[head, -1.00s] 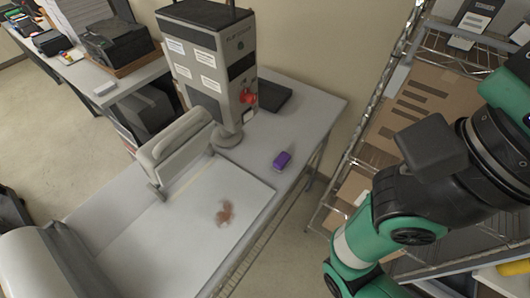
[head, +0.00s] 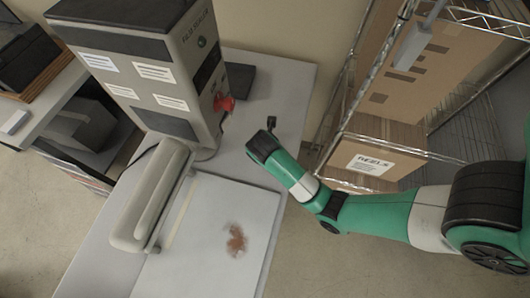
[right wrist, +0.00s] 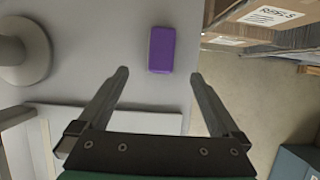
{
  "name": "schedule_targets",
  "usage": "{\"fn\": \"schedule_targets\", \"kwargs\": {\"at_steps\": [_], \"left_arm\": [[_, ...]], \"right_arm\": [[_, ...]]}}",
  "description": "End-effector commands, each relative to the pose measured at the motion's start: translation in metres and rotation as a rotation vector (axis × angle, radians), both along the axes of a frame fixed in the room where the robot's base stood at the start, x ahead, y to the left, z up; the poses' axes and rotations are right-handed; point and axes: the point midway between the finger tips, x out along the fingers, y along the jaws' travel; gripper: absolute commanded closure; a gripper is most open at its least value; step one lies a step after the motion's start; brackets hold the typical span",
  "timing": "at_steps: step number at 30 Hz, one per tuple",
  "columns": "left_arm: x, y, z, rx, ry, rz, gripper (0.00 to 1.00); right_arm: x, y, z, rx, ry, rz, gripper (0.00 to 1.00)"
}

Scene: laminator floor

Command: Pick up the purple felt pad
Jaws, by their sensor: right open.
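The purple felt pad (right wrist: 161,49) lies flat on the grey table in the right wrist view, near the table's right edge. My right gripper (right wrist: 159,74) is open and empty, its two dark fingers pointing towards the pad. The pad shows just beyond the fingertips, roughly between their lines. In the head view my right gripper (head: 268,128) is over the table beside the tall grey machine, and the pad is hidden behind it. I cannot tell how high the fingers are above the table. My left gripper is not in view.
The tall grey machine (head: 150,75) with a red knob (head: 224,103) stands left of my right gripper. A white board (head: 205,250) with a brown smudge lies in front. A wire rack with cardboard boxes (head: 370,160) stands to the right, close to my right arm.

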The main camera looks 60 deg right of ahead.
Motion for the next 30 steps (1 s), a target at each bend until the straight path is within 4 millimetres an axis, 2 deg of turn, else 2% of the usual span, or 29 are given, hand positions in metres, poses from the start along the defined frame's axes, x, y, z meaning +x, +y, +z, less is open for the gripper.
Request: {"fn": "schedule_targets", "kwargs": {"at_steps": [2,10,17,25,30], "left_arm": [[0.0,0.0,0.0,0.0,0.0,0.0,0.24],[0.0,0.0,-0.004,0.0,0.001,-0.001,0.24],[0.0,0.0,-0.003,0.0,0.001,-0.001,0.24],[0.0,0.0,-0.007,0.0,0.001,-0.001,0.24],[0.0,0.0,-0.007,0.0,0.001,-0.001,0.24]], "right_arm": [[0.001,-0.003,-0.006,0.0,0.0,0.0,0.0],[0.004,-0.022,-0.05,-0.002,-0.003,0.0,0.0],[0.004,-0.026,-0.058,-0.002,-0.005,0.001,0.0],[0.001,-0.045,-0.096,-0.002,-0.004,0.0,0.0],[0.002,-0.049,-0.103,-0.003,-0.006,0.001,0.0]]}}
